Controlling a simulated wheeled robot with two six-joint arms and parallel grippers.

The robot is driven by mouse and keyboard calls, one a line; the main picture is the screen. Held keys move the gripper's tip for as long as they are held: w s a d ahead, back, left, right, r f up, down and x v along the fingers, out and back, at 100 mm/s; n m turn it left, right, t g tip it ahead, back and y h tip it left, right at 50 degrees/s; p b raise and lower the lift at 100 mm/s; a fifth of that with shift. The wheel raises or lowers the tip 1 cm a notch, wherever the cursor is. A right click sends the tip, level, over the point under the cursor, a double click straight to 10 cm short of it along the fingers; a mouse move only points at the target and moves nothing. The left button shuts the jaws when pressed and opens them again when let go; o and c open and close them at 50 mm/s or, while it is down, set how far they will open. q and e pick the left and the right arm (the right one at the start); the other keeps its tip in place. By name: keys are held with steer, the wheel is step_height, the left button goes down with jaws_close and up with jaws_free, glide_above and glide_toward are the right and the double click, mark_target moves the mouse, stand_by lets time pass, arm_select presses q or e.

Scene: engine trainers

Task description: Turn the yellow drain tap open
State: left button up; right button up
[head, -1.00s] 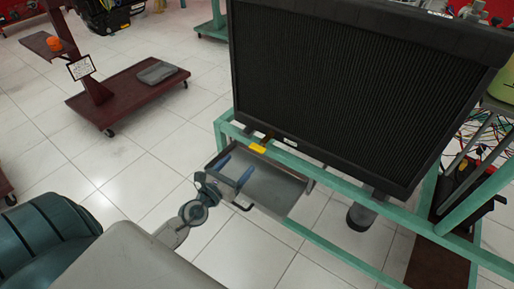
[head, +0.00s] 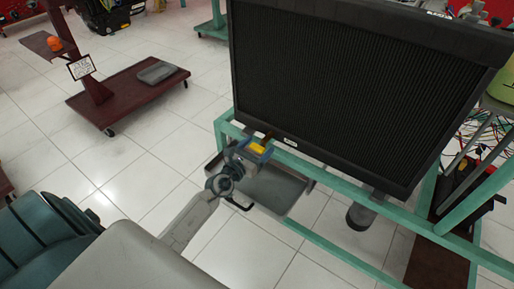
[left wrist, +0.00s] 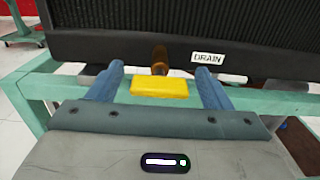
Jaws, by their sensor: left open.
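The yellow drain tap (left wrist: 159,88) is a flat yellow handle on a brass-coloured stem below the radiator's lower edge. It lies crosswise in the left wrist view, under a white DRAIN label (left wrist: 208,58). In the head view the tap (head: 258,149) shows partly between my fingers. My left gripper (left wrist: 160,82) is open, with one blue finger on each side of the handle. I see a gap between each finger and the handle. In the head view the left gripper (head: 257,148) is at the tap. My right gripper is not in view.
The black radiator (head: 350,90) stands on a green frame (head: 330,178). A grey tray (head: 268,192) with a black handle hangs below the tap. A dark red trolley (head: 125,95) stands at the left on the tiled floor, which is clear between.

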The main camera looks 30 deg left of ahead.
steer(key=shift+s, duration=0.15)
arm_select(q)
steer(key=shift+c, duration=1.1)
steer(key=c, duration=0.8)
steer(key=shift+o, duration=0.2)
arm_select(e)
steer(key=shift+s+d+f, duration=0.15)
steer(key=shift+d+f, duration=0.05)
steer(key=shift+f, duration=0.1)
